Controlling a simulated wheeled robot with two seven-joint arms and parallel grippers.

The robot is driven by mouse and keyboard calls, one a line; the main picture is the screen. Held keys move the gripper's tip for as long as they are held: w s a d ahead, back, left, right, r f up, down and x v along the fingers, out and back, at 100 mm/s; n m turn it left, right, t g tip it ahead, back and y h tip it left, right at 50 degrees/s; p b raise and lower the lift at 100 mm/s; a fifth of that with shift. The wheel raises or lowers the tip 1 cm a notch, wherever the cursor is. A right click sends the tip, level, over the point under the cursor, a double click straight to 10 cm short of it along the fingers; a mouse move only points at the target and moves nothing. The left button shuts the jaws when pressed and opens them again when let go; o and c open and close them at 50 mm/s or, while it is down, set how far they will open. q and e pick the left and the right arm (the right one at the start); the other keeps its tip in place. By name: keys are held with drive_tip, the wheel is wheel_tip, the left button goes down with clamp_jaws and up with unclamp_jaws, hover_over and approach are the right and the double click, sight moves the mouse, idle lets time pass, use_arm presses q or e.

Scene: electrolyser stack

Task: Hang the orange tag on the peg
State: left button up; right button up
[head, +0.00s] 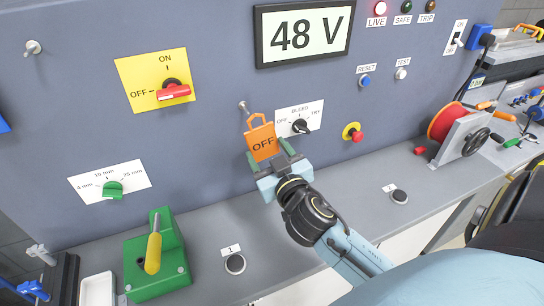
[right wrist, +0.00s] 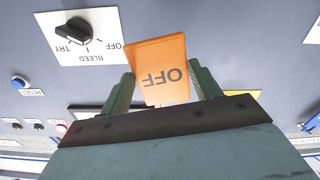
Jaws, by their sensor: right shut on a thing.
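The orange tag (head: 262,143) reads OFF and has a loop at its top. My right gripper (head: 267,161) is shut on its lower part and holds it upright, slightly tilted, in front of the grey panel. In the right wrist view the tag (right wrist: 160,72) sits between the two green fingers. A small metal peg (head: 243,105) sticks out of the panel just above and left of the tag's loop. Whether the loop touches this peg I cannot tell. Another peg (head: 33,47) is at the panel's upper left. My left gripper is not in view.
A BLEED knob (head: 300,127) is close right of the tag, with a red stop button (head: 353,132) beyond. A red switch (head: 173,92) is at the upper left. A green block with a yellow handle (head: 154,252) stands on the bench. A red reel (head: 447,123) stands right.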

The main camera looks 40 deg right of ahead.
drive_tip(key=shift+x, duration=2.35)
drive_tip(key=shift+w+d+f+b, duration=0.15)
drive_tip(key=shift+w+f+b, duration=0.5)
drive_tip(key=shift+w+f, duration=0.1)
drive_tip(key=o, duration=1)
drive_tip(key=shift+s, duration=0.1)
drive_tip(key=b, duration=0.3)
approach(264, 148)
drive_tip(key=shift+d+f, duration=0.15)
drive_tip(key=shift+f, duration=0.4)
